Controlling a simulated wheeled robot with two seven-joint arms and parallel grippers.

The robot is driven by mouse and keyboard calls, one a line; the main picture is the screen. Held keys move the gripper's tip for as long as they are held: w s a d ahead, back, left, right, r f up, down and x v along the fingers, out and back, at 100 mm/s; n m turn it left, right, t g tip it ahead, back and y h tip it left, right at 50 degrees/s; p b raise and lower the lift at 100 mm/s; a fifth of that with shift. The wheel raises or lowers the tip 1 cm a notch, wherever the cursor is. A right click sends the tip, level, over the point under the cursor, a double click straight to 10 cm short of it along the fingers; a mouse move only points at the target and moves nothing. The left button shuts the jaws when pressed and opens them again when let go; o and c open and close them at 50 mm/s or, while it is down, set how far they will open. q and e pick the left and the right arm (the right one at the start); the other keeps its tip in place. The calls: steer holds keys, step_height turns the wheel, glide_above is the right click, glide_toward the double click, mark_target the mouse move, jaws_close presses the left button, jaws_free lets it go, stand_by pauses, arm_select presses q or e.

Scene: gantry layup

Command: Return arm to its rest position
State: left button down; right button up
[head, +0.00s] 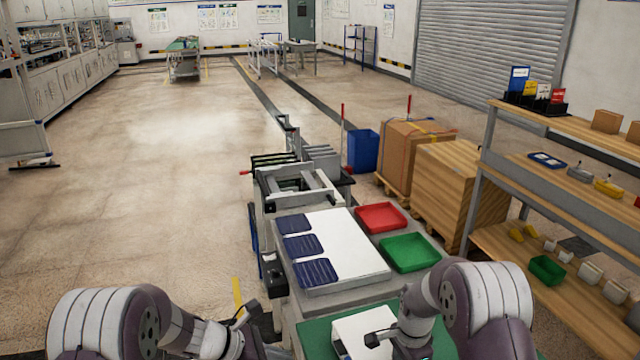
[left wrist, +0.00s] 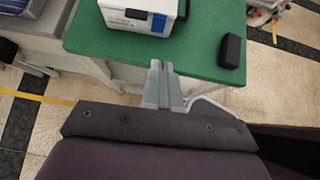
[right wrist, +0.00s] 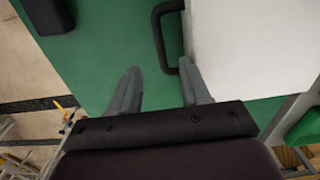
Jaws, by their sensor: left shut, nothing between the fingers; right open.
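My left gripper (left wrist: 160,80) is shut and empty. In the left wrist view its fingertips are in front of the edge of a green-topped table (left wrist: 90,35). In the head view my left arm is at the lower left and its gripper (head: 250,312) is beside the table. My right gripper (right wrist: 160,85) is open and empty. In the right wrist view its fingers are spread above the green surface (right wrist: 90,60), close to the black handle (right wrist: 160,40) of a white case (right wrist: 250,45). In the head view my right arm covers part of that case (head: 350,328).
Beyond the green table, a white panel (head: 345,245) carries several dark blue cells (head: 298,245). A red tray (head: 381,217) and a green tray (head: 409,252) lie to its right. A wooden shelf (head: 500,240) stands at right. A black block (left wrist: 232,50) sits on the green table. Floor at left is clear.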

step_height(320, 180, up, 5)
arm_select(q)
steer(key=w+a+f+n+t+y, duration=0.15)
steer(key=a+n+y, duration=0.35)
steer(key=n, duration=0.9)
steer(key=a+f+n+t+y, duration=0.1)
steer(key=a+n+t+y, duration=0.15)
steer(key=a+n, duration=0.75)
steer(key=s+d+r+n+g+y, duration=0.1)
steer(key=s+d+r+n+g, duration=0.1)
steer(key=s+n, duration=0.8)
steer(key=s+d+r+n+g+y, duration=0.1)
steer(key=s+d+r+n+g, duration=0.2)
steer(key=s+n, duration=0.6)
steer(key=shift+s+r+n+g, duration=0.3)
steer(key=shift+n+g, duration=0.2)
steer(key=shift+n, duration=2.8)
arm_select(e)
steer(key=s+r+n, duration=0.2)
steer(key=s+n, duration=0.5)
steer(key=s, duration=0.3)
steer(key=s+r+n+t, duration=0.1)
steer(key=s+r+n, duration=0.2)
steer(key=s+n, duration=0.4)
steer(key=shift+s+r, duration=0.3)
steer(key=shift+s, duration=1.7)
